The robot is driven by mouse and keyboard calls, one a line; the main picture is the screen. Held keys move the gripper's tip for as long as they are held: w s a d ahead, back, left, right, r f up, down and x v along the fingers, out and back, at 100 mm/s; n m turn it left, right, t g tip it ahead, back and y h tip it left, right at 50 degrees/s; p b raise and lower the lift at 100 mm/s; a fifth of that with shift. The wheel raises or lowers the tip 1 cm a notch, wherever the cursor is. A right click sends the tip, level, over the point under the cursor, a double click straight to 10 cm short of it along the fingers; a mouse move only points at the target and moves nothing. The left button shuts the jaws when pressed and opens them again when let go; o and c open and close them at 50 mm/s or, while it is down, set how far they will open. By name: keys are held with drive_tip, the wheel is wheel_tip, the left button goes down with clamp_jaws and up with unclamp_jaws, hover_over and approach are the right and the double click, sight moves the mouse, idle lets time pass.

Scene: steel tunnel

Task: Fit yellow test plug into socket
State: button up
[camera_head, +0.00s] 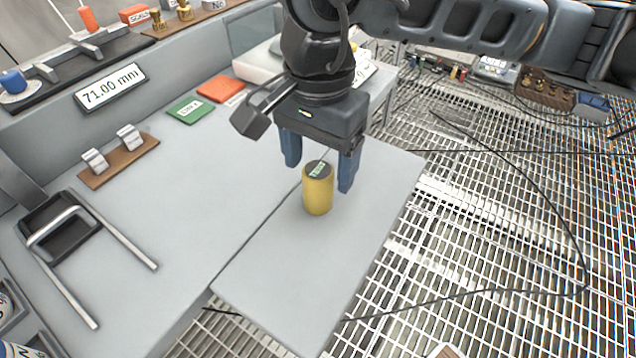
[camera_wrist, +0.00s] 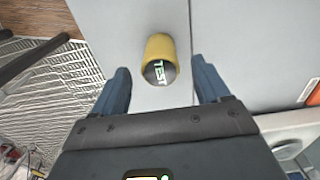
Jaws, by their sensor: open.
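The yellow test plug (camera_head: 318,192) is a yellow cylinder with a dark top and a small green and white label. It stands upright on the grey bench top, and also shows in the wrist view (camera_wrist: 158,50) between and beyond the fingers. My gripper (camera_head: 318,172) is open, with blue fingers pointing down. In the head view the fingers appear on either side of the plug's top. The plug does not look gripped. I cannot identify the socket in these views.
The grey bench (camera_head: 180,215) has a seam near the plug. A metal-framed dark block (camera_head: 62,228), a brown board with two metal clips (camera_head: 118,160), and green (camera_head: 190,110) and orange cards (camera_head: 221,89) lie left. A "71.00 mm" sign (camera_head: 110,87) stands behind. Grating floor (camera_head: 470,200) lies right, with loose cables.

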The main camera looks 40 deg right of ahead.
drive_tip(key=shift+f, duration=1.3)
drive_tip(key=shift+c, duration=0.2)
drive_tip(key=c, duration=1.2)
drive_tip(key=shift+r, duration=0.1)
